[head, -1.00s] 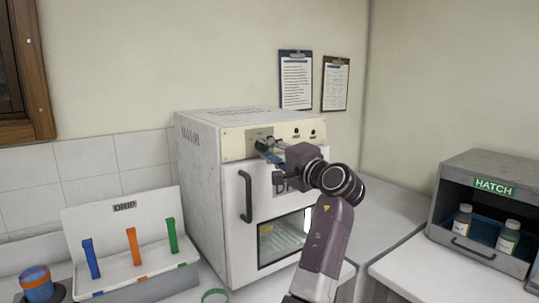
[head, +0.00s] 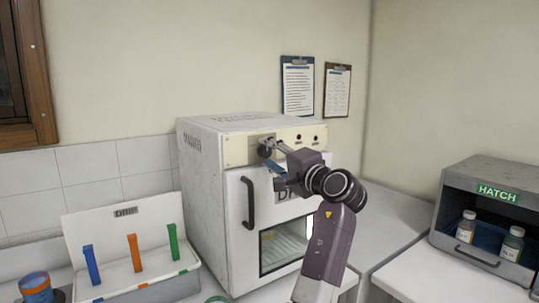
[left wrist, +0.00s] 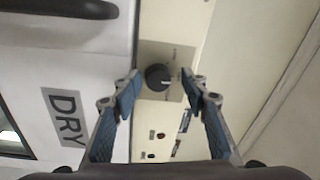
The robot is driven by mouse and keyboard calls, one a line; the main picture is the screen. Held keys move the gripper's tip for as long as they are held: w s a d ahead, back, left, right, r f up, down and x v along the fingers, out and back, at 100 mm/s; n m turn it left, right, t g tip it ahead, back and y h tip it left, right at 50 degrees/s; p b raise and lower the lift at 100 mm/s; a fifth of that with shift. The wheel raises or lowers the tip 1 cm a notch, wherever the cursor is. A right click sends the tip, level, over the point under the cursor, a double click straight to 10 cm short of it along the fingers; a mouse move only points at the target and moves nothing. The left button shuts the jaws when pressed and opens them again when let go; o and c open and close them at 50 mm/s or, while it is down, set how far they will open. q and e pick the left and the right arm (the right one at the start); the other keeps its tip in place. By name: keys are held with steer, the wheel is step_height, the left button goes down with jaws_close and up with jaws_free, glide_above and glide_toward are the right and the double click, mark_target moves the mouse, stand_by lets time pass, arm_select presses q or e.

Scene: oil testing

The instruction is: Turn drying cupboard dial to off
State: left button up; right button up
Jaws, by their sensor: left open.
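The white drying cupboard (head: 215,190) stands on the bench with its front door shut. Its round black dial (head: 264,151) sits on the cream panel above the door. My left gripper (head: 277,157) is open just in front of the dial. In the left wrist view the dial (left wrist: 158,77) shows between and just beyond the open fingertips (left wrist: 163,87), and nothing is held. A light pointer mark shows on the dial, but the printed labels around it are too small to read. My right gripper is not in view.
The door handle (head: 249,203) sticks out below the panel. A white drip rack (head: 112,222) with coloured strips stands at the left. A grey hatch box (head: 455,229) with bottles stands at the right. Clipboards (head: 297,87) hang on the wall behind.

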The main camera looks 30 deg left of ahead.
arm_select(q)
steer(key=v, duration=0.7)
steer(key=shift+s+d, duration=0.15)
steer(key=shift+d, duration=0.15)
